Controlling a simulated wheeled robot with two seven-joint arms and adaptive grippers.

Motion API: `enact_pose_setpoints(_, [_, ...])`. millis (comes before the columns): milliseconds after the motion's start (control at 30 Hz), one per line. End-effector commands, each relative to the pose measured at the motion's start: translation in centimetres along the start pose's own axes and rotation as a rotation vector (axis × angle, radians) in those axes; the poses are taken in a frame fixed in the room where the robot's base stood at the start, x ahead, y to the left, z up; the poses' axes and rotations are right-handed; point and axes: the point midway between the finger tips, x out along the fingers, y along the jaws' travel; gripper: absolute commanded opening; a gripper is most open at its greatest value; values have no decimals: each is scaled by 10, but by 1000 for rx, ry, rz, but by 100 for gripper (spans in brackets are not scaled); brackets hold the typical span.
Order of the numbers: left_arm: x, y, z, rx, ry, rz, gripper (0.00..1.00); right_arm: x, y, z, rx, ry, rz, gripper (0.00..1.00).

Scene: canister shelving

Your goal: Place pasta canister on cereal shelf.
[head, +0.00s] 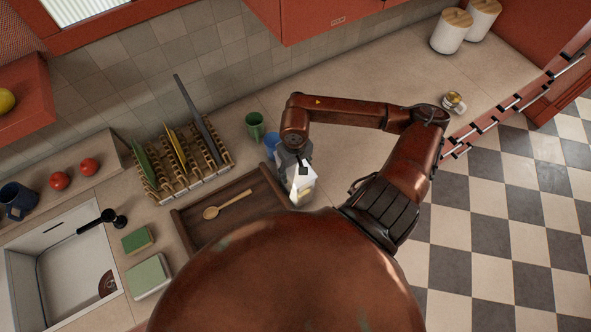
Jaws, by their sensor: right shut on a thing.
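My right gripper (299,166) points down beside the right end of the wooden tray, low over the counter. It is shut on a small whitish container (303,188), which is partly hidden by the gripper; its label cannot be read, so I cannot tell whether it is the pasta canister. Two white canisters with wooden lids, a front one (450,34) and a back one (481,22), stand at the far right end of the counter. No shelf marked for cereal can be made out. My left gripper is not in view.
A wooden tray (182,226) with a spoon, a dish rack (180,165) with plates, a green cup (254,124) and a blue cup (271,143) crowd the left. A small gold-topped jar (454,101) stands near the right counter edge. The back-middle counter is clear.

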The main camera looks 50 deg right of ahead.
Motion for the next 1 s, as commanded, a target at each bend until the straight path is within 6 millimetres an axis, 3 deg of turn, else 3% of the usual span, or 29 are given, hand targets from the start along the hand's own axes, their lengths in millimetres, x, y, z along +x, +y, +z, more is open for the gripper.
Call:
enact_pose_setpoints(67, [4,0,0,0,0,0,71,2,0,0,-1,1,0,0])
enact_pose_setpoints(100, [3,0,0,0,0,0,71,2,0,0,0,0,0,55])
enact_pose_setpoints(333, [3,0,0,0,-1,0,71,2,0,0,0,0,0,71])
enact_pose_setpoints(733, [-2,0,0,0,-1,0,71,-4,0,0,0,1,0,71])
enact_pose_setpoints(867, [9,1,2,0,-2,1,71,-22,1,-2,-2,6,2,71])
enact_pose_setpoints(1000, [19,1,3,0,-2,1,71,-52,1,-2,-2,7,4,71])
